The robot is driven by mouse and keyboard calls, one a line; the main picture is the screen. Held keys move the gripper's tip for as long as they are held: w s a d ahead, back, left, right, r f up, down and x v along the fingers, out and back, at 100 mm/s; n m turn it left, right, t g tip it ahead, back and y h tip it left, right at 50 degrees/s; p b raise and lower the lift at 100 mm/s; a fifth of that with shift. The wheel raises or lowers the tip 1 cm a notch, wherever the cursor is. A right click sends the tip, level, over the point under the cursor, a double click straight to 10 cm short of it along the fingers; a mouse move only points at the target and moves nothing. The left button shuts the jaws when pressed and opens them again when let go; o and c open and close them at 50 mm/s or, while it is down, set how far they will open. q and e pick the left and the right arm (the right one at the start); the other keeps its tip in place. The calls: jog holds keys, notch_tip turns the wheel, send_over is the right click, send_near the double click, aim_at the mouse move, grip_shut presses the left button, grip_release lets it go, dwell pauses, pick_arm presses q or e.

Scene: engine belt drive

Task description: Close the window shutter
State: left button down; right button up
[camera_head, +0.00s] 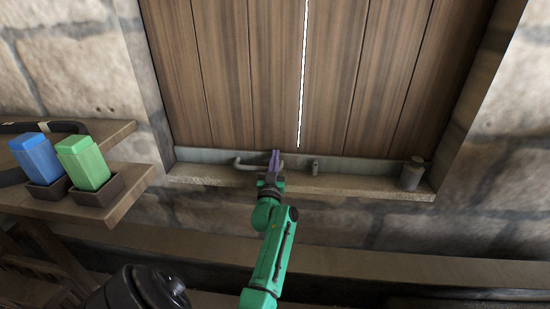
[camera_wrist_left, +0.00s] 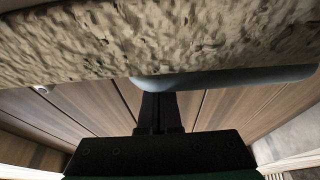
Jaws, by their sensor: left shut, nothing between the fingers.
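The window shutter (camera_head: 230,80) is made of upright brown planks in a stone window recess. A thin bright line of light (camera_head: 303,70) runs down between its two halves, which stand almost together. A grey metal strip lies along its foot, with a hooked handle (camera_head: 248,163) left of centre and a small latch piece (camera_head: 315,168) right of centre. My left gripper (camera_head: 275,154) is shut and empty in front of the strip, close to the hooked handle; contact cannot be told. In the left wrist view its fingers (camera_wrist_left: 158,108) point at the planks (camera_wrist_left: 100,108). My right gripper is out of view.
The stone sill (camera_head: 350,186) runs below the shutter, with a grey cylinder (camera_head: 412,173) at its right end. At the left, a wooden shelf (camera_head: 125,195) holds a blue block (camera_head: 36,157) and a green block (camera_head: 84,162) in dark holders.

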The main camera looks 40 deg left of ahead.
pick_arm(q)
notch_tip(320, 180, up, 4)
jog(key=p, duration=0.2)
jog(key=shift+w+a+f+p, duration=0.1)
jog(key=shift+a+f+p, duration=0.05)
jog(key=shift+p, duration=0.25)
jog(key=shift+s+d+p, duration=0.45)
jog(key=p, duration=0.2)
send_near(276, 139)
jog(key=v, duration=0.4)
jog(key=shift+d+r, duration=0.15)
jog(key=shift+r, duration=0.05)
